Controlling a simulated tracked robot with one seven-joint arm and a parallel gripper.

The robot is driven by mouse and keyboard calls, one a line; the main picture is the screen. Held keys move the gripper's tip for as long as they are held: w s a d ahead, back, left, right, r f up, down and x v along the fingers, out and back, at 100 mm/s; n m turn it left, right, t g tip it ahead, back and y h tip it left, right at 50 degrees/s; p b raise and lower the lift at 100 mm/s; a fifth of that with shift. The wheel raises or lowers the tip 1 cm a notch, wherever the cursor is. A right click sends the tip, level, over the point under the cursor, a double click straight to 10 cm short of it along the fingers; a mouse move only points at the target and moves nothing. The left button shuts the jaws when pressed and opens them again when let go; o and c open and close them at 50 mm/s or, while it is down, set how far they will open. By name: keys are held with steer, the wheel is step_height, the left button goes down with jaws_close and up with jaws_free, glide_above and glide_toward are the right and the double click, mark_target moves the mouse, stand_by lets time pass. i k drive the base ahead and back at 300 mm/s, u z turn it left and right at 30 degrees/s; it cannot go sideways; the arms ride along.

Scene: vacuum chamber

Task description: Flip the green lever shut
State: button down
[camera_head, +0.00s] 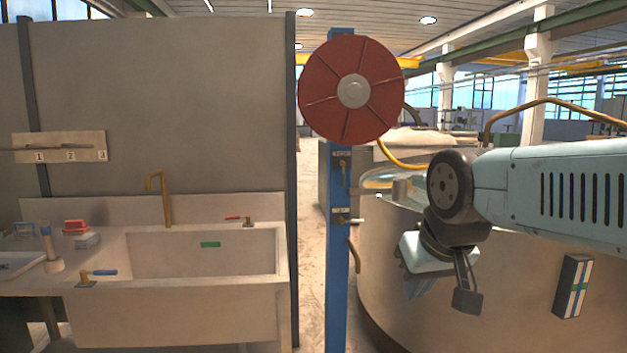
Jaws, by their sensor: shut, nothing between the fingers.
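I cannot make out a green lever for certain. A green tag (210,244) is on the inside back wall of the sink (180,315). A lever with a blue handle (100,272) sits on the sink's front left corner. A lever with a red handle (235,218) sits on its back right rim. The blue post (338,290) carries small dark valve fittings (344,178) whose handle colours are too small to tell. My gripper (415,288) hangs at the right, in front of the round chamber, shut and empty, apart from all these levers.
A red hose reel (352,90) tops the blue post. The large round chamber (410,315) fills the right, with a striped box (572,286) on its wall. A red object (76,226) lies on the left counter. Floor shows between sink and post.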

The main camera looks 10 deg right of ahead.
mark_target(342, 163)
steer(key=z, duration=0.05)
steer(key=i, duration=1.15)
steer(key=z, duration=0.55)
